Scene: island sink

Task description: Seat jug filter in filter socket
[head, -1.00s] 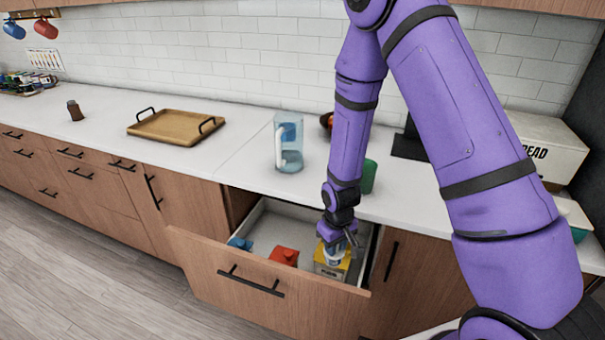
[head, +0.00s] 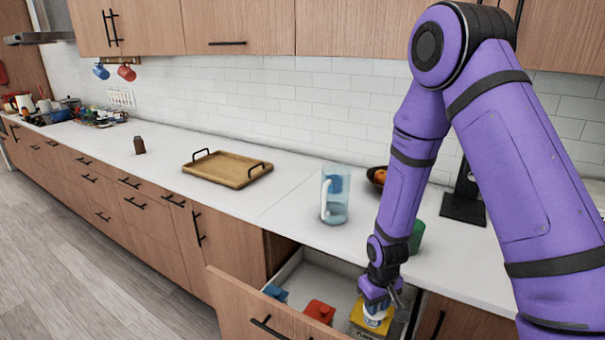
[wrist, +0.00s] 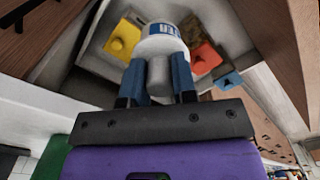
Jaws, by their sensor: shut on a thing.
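A white jug filter with a blue label (head: 375,314) is between the fingers of my gripper (head: 379,296), over the open drawer. In the wrist view, my gripper's fingers (wrist: 158,78) are shut on the filter (wrist: 163,42), on its narrower grey part. The clear jug (head: 335,207) stands upright on the counter, behind and to the left of my gripper. A blue part (head: 337,183) shows inside its upper half, probably the filter socket; its opening is not clearly visible.
The open drawer (head: 240,300) holds a yellow box (head: 362,320), a red box (head: 319,311) and a blue box (head: 275,291). A green cup (head: 417,236) and a fruit bowl (head: 376,176) stand right of the jug. A wooden tray (head: 227,170) lies left, with clear counter between.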

